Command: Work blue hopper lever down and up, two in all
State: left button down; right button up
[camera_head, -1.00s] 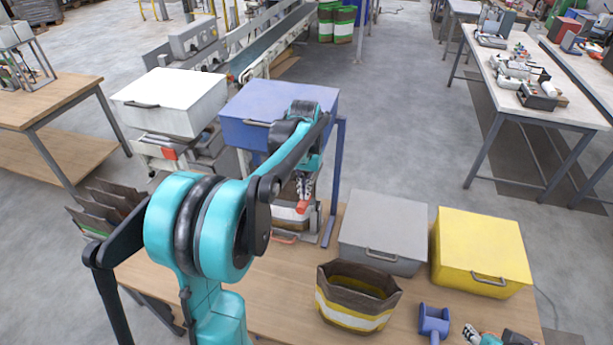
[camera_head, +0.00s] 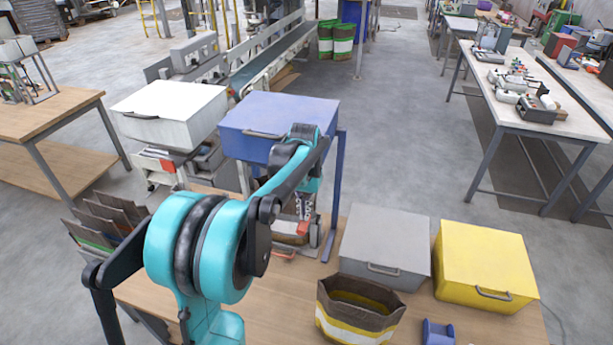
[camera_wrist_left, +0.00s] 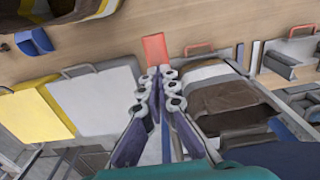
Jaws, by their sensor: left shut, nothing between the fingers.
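The blue hopper (camera_head: 285,112) stands on blue legs at the back of the wooden table, with a dark handle on its front. Its red-orange lever (camera_head: 303,228) shows below it, beside my left gripper (camera_head: 305,212). In the left wrist view the lever's red paddle (camera_wrist_left: 155,49) lies just past my closed fingertips (camera_wrist_left: 158,72). The fingers hold nothing; whether they touch the paddle I cannot tell. A brown bag with a pale band (camera_wrist_left: 230,98) sits under the hopper, partly hidden in the head view. My right gripper is out of view.
A grey box (camera_head: 385,245) and a yellow box (camera_head: 485,265) stand to the right. An open brown, white and yellow bag (camera_head: 358,312) is in front, near a small blue holder (camera_head: 438,333). A white hopper (camera_head: 170,110) stands left.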

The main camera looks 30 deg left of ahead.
pick_arm(q)
notch_tip(320, 180, up, 15)
jog(key=w+p, duration=0.1)
jog(key=p, duration=0.8)
jog(key=shift+w+a+p, duration=0.2)
jog(key=shift+p, duration=0.15)
